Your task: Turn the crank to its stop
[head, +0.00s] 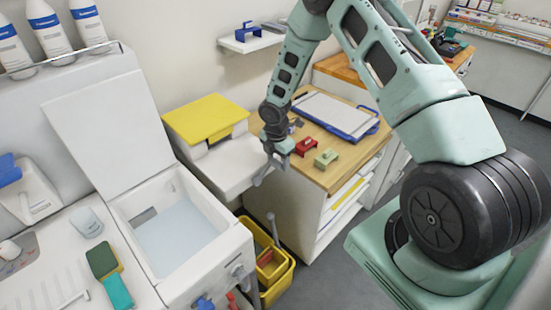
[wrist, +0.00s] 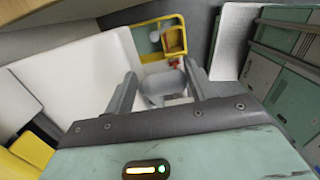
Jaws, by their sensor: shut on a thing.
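My gripper (head: 274,160) is at the front right of a white unit (head: 232,168) with a yellow top (head: 205,119). Its jaws are closed around a pale grey piece, which I take to be the crank's handle (head: 262,177); it slants down and left below the jaws. In the wrist view, my gripper (wrist: 160,84) has its two fingers on either side of the rounded pale handle (wrist: 160,87). The crank's pivot and its stop cannot be made out.
A wooden-topped cabinet (head: 345,153) holds a blue-edged clipboard (head: 337,114), a red block (head: 306,147) and a green block (head: 326,158). A yellow bucket (head: 281,285) stands on the floor below. An open white basin (head: 222,206) is at left.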

